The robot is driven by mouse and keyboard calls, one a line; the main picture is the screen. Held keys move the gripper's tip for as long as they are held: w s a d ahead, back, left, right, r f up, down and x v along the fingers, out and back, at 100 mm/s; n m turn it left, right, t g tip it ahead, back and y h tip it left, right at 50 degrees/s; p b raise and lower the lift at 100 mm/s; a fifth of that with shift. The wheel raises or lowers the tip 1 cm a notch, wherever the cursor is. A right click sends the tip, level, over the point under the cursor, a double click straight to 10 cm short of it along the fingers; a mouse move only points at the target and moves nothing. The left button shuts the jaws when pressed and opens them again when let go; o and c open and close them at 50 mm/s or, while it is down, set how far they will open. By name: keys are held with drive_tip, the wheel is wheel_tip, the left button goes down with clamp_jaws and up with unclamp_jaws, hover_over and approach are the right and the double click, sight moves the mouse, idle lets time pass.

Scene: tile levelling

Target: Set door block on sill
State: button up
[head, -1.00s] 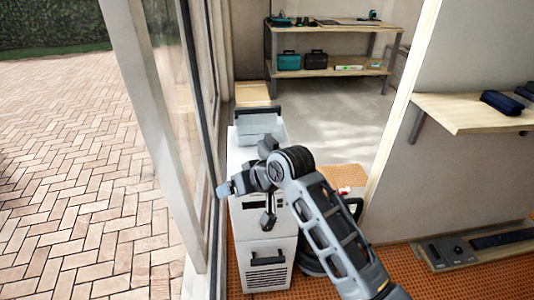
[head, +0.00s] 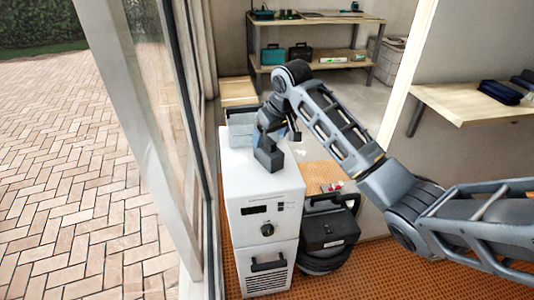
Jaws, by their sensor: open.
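My gripper (head: 279,148) is open, low over the top of a white machine (head: 262,185). Its dark fingers point down, and I cannot tell whether they touch the machine. A grey-blue box (head: 240,130) stands on the back of the machine's top, just left of my gripper and partly hidden by it. I cannot make out which thing is the door block. The glass door's frame (head: 130,130) stands at the left; the sill at its foot is not clearly visible.
A wooden shelf (head: 460,98) juts from the right wall. A workbench (head: 315,20) with cases is at the back. Brick paving (head: 70,190) lies outside, left.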

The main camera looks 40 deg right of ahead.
sight(269, 139)
drive_tip(key=x, duration=0.5)
drive_tip(key=shift+d, duration=0.2)
clamp_jaws()
idle(0.6)
